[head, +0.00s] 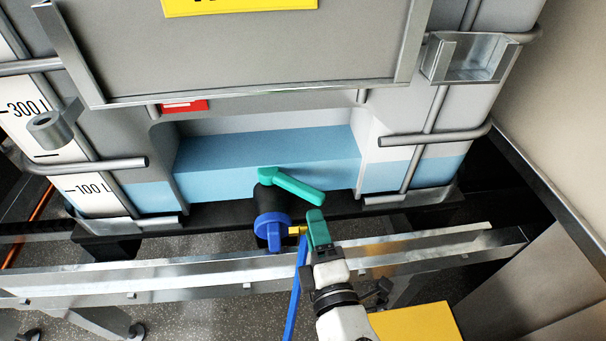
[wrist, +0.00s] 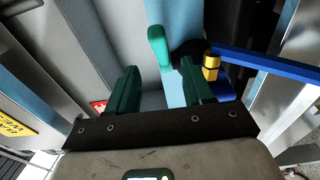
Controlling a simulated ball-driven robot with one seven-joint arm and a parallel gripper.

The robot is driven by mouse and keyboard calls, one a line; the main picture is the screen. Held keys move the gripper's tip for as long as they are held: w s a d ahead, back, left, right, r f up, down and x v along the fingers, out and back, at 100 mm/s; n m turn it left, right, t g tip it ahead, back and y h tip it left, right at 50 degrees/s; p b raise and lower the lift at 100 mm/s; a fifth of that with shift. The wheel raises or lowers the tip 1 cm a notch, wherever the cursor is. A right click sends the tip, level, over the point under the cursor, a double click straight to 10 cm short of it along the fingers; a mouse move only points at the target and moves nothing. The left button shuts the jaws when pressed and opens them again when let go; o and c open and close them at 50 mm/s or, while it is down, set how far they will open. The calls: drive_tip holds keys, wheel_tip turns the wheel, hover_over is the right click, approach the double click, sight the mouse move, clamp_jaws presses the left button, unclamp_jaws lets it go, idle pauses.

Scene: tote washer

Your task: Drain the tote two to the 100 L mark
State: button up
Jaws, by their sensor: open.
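The tote (head: 250,60) is a grey caged tank with pale blue liquid (head: 265,160) in its lower part. A white scale on the left carries a 100 L mark (head: 88,188) and a 300 L mark (head: 28,108). The liquid's edge beside the scale looks close to the 100 L mark; I cannot tell exactly. The black outlet valve has a teal handle (head: 292,188) slanting right and down, and a blue ring (head: 271,229). My gripper (head: 317,230) is open and empty, below the handle. In the wrist view, the handle (wrist: 159,47) shows beyond my open fingers (wrist: 158,88).
A blue hose (head: 294,295) hangs from a brass fitting (head: 297,231) close to my fingers. A metal rail (head: 150,265) crosses in front of the tote. A metal bracket (head: 468,60) sits at the upper right. A yellow surface (head: 418,323) lies at the lower right.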

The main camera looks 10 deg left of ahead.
sight(306, 198)
drive_tip(key=x, duration=1)
drive_tip(key=shift+p, duration=0.35)
